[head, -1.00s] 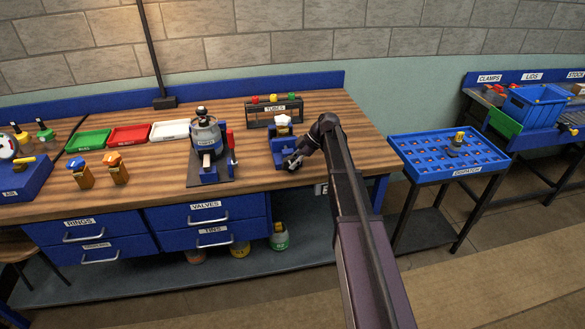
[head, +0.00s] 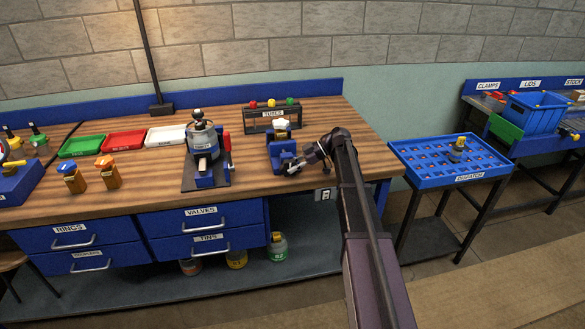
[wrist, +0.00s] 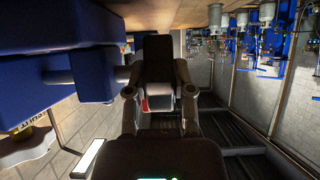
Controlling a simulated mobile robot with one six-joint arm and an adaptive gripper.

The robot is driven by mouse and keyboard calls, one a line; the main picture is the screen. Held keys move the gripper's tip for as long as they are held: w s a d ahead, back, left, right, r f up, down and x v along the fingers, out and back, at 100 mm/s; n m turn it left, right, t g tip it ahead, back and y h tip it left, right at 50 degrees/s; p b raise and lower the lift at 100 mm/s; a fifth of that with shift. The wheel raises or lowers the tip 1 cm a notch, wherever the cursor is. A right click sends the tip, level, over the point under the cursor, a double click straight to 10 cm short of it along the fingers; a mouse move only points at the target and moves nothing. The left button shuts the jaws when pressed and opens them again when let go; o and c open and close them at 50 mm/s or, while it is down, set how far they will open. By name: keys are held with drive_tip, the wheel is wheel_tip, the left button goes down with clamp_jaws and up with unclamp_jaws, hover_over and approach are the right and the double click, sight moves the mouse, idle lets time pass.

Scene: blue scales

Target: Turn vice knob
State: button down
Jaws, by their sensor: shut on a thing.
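The blue vice (head: 281,148) stands near the right front of the wooden workbench (head: 345,120), with a pale object (head: 281,124) at its top. My gripper (head: 294,168) is at the vice's front right, low beside the bench edge. In the wrist view my gripper (wrist: 160,92) has its two fingers closed around a dark block, which I take to be the vice knob (wrist: 158,52). Large blue surfaces, apparently the vice (wrist: 75,50), fill the left of that view. The knob is mostly hidden by my gripper in the head view.
A labelled rack (head: 272,115) stands behind the vice. A dark-based fixture with a metal canister (head: 202,136) stands to its left. A blue dispatch tray (head: 440,160) is on a separate stand to the right. Bare bench top lies between the vice and the fixture.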

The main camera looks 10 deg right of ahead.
drive_tip(key=c, duration=0.8)
unclamp_jaws()
drive_tip(key=shift+o, duration=0.2)
drive_tip(key=shift+r+h+p, duration=0.25)
drive_tip(key=shift+h+p, duration=0.25)
drive_tip(key=shift+p, duration=0.35)
